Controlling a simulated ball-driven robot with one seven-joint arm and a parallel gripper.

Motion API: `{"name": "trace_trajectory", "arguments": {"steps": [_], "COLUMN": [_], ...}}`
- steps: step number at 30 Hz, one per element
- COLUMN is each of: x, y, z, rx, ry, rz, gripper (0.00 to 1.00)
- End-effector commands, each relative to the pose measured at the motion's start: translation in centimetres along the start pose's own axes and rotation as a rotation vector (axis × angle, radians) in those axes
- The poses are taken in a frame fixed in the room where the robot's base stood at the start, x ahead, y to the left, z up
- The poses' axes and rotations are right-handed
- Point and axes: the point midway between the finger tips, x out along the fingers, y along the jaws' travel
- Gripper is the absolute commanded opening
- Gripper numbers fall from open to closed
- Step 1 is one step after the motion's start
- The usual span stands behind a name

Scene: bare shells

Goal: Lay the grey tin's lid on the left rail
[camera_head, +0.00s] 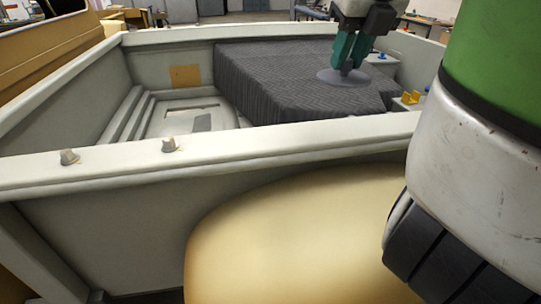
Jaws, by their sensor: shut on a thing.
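My gripper (348,66), with teal fingers, is at the upper right, over the dark ribbed cover (290,90) inside the pale hull. It is shut on a flat grey round lid (330,77), held at its middle. The lid looks level and is over the cover; I cannot tell whether it touches it. The pale left rail (60,85) slants from the lower left up to the far corner. Its top looks bare. I do not see the grey tin itself.
The near rail (250,139) crosses the view and carries two small grey fittings (69,156) toward its left. A recessed pale floor (180,120) lies left of the cover. A small yellow fitting (411,97) is right of the cover. My green and white arm blocks the right side.

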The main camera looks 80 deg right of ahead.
Motion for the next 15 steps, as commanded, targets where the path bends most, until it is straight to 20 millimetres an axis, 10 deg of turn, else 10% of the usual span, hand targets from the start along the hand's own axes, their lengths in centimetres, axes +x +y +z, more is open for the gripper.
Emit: {"name": "trace_trajectory", "arguments": {"steps": [5,15], "x": [0.0,3.6], "y": [-0.2,6.2], "z": [-0.8,0.7], "rx": [0.028,0.024], "ry": [-0.006,-0.003], "rz": [-0.016,-0.014], "gripper": [0.0,0.0]}}
